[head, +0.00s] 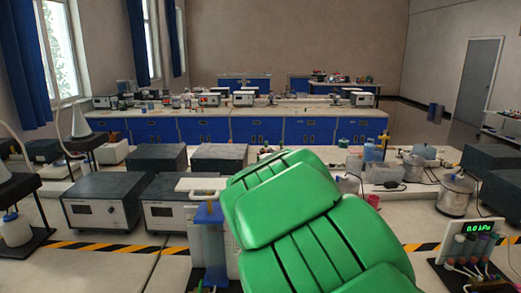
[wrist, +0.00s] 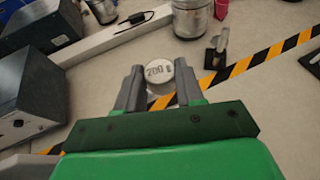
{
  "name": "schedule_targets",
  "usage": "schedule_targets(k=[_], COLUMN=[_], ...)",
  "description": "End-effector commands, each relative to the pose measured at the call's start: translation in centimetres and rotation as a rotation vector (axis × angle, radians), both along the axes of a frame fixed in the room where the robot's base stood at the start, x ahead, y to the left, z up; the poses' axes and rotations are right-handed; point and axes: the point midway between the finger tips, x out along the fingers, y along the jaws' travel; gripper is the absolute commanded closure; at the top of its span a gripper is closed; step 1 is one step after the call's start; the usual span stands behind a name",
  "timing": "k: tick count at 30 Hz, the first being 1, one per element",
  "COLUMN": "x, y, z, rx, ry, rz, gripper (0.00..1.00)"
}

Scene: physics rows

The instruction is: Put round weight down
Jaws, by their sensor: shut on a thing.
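The round weight (wrist: 160,74) is a small light-grey disc with "200 g" on its top face. It shows in the wrist view between the two grey fingers of my gripper (wrist: 158,82), which is shut on it. The weight's lower side and its distance from the bench surface cannot be told. In the head view my green arm covers the middle, and neither the weight nor the gripper's fingers can be made out there.
A yellow-and-black striped strip (wrist: 255,62) crosses the pale bench (wrist: 230,105). A metal pot (wrist: 190,18), a small dark stand (wrist: 216,50) and dark boxes (wrist: 25,90) stand around. A pressure display (head: 480,228) is at the right. Bare bench lies right of the fingers.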

Motion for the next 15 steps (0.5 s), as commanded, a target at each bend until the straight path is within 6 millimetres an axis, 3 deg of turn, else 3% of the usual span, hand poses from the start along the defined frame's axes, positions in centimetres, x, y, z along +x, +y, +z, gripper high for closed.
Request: schedule_targets(k=[15], x=[0.3], y=[-1.2], z=[2.1], rx=[-0.001], ry=[-0.002], rz=[0.03], gripper=[1.0])
